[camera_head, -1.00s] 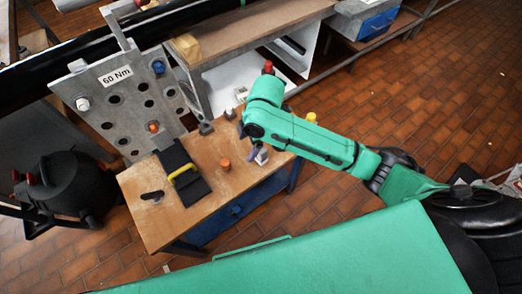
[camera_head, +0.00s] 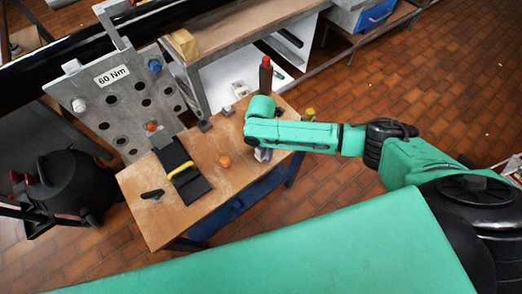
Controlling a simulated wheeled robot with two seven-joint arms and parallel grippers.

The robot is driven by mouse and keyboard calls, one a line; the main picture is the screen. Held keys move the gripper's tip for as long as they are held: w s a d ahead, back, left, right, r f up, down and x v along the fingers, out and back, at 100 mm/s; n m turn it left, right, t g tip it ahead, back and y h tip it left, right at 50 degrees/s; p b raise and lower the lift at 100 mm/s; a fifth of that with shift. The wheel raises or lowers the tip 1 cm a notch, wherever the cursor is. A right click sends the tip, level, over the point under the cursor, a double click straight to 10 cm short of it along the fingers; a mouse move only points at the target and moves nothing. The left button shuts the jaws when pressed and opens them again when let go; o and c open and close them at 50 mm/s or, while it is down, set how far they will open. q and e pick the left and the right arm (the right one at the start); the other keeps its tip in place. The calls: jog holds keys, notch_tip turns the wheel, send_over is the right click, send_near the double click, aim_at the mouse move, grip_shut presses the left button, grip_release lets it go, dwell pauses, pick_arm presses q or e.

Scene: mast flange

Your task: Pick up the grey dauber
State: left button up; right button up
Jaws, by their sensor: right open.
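My right arm reaches in from the right over the wooden bench (camera_head: 215,205). Its green wrist hangs over the bench's right end, and my right gripper (camera_head: 262,154) points down below it, mostly hidden by the wrist. The jaws are open; a small pale grey shape shows there, and I cannot tell whether it is gripper or object. I cannot tell which thing is the grey dauber. My left gripper is out of view.
An orange piece (camera_head: 225,160) sits mid-bench. A red-topped dark bottle (camera_head: 265,75) and a yellow-topped item (camera_head: 309,114) are near the wrist. The holed metal plate (camera_head: 118,100) stands behind.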

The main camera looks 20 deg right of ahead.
jog(key=shift+f, duration=0.55)
grip_shut()
jog(key=shift+r, duration=0.1)
notch_tip(320, 180, up, 20)
